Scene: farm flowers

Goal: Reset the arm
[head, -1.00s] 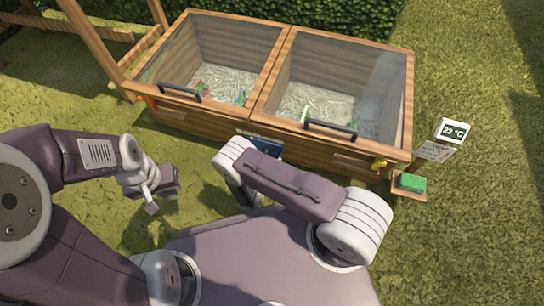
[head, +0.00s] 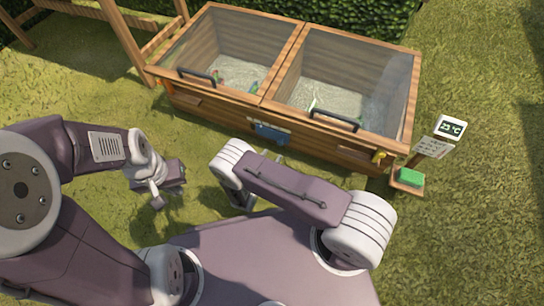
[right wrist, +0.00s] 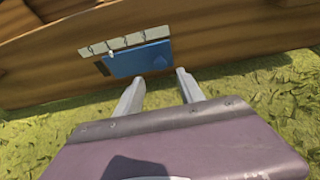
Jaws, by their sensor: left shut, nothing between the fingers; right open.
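My left gripper (head: 158,196) hangs low over the grass at the left in the head view. It is shut and empty. My right arm (head: 290,187) is folded across the front of my body in the head view, and its forearm hides most of its gripper there. In the right wrist view my right gripper (right wrist: 161,88) is open with nothing between its two grey fingers. The fingers point at the wooden planter's front, just below a blue panel (right wrist: 139,60), with no clear contact.
The wooden planter box (head: 215,109) with two glass-lidded compartments stands ahead. Black handles (head: 334,122) sit on its front. A 23 °C display (head: 451,128) and a green block (head: 409,176) on a small shelf are at its right. Open grass (head: 478,235) lies to the right.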

